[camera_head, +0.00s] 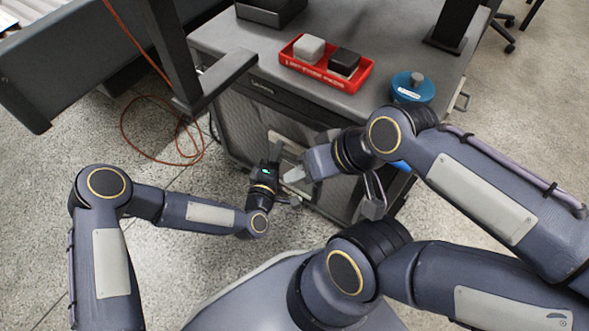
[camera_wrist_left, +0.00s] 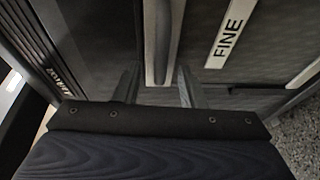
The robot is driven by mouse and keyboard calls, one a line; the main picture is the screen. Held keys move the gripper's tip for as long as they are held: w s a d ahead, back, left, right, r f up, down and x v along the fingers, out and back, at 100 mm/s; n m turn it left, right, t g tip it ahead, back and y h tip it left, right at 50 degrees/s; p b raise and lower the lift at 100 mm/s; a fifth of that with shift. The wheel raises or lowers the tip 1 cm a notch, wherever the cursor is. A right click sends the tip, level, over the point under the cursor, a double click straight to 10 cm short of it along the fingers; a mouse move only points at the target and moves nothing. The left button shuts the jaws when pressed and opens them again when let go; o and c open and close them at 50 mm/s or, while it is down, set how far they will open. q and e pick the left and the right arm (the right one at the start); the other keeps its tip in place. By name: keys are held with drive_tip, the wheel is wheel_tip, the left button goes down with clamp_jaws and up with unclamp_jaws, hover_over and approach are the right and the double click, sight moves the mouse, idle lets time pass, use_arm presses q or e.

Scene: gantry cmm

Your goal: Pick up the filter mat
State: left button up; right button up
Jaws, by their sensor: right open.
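A dark textured panel (camera_wrist_left: 275,45) with a white "FINE" label fills the right of the left wrist view; I take it for the filter mat. A pale metal bar (camera_wrist_left: 162,40) runs along its left side. My left gripper (camera_wrist_left: 160,85) is open, with its two fingers on either side of the bar's near end; I cannot tell whether they touch it. In the head view the left gripper (camera_head: 275,150) is at the cabinet front, its tips partly hidden.
The grey cabinet (camera_head: 225,38) carries a red tray (camera_head: 325,67) with a light block and a dark block, and a blue round container (camera_head: 412,88). An orange cable (camera_head: 155,95) loops on the floor at left. Speckled floor is free at left and far right.

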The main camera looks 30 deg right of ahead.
use_arm(q)
drive_tip(key=shift+w+d, duration=0.3)
drive_tip(key=shift+c, duration=0.4)
clamp_jaws()
drive_tip(key=shift+r, duration=0.1)
